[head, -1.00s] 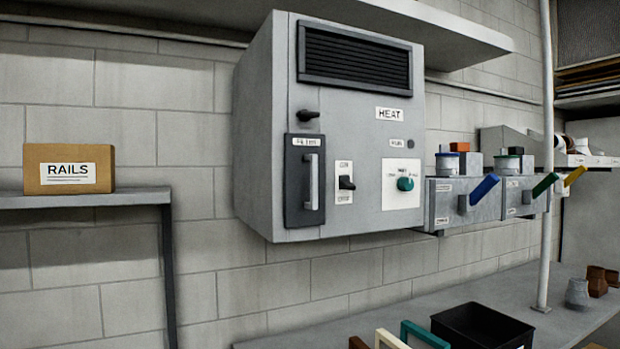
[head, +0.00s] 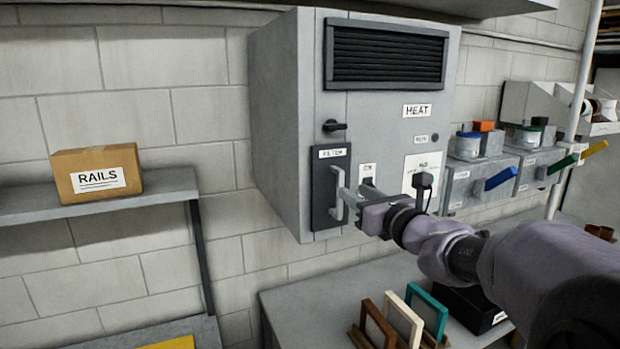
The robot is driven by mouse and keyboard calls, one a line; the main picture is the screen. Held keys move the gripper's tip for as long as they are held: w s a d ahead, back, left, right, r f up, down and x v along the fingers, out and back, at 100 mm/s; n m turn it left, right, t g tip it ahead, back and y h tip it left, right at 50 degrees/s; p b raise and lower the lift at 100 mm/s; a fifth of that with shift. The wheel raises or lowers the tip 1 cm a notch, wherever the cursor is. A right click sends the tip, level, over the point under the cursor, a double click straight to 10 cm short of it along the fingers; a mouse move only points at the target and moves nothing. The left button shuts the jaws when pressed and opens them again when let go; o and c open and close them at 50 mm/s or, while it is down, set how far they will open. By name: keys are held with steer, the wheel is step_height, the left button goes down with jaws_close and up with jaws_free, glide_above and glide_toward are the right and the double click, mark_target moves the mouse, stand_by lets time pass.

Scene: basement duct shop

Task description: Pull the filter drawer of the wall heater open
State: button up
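The grey wall heater (head: 285,130) hangs on the block wall, with a dark louvre at its top and a HEAT label. Its filter drawer (head: 325,205) has a dark front at the lower left with a FILTER label. The drawer front looks flush with the heater face. A light vertical handle (head: 337,180) stands on it. My gripper (head: 353,196) reaches in from the right, its fingers at the lower part of the handle. The fingers overlap the handle in this view, so I cannot tell whether they touch or enclose it.
A dark latch (head: 334,126) sticks out just above the drawer. A RAILS box (head: 96,172) rests on the left shelf (head: 160,187). Below the heater, a bench (head: 295,300) holds upright coloured frames (head: 425,315).

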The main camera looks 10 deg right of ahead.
mark_target(342, 184)
steer(key=p+x, duration=0.1)
steer(key=x, duration=0.6)
steer(key=shift+w+a, duration=0.1)
jaws_close()
stand_by(1.1)
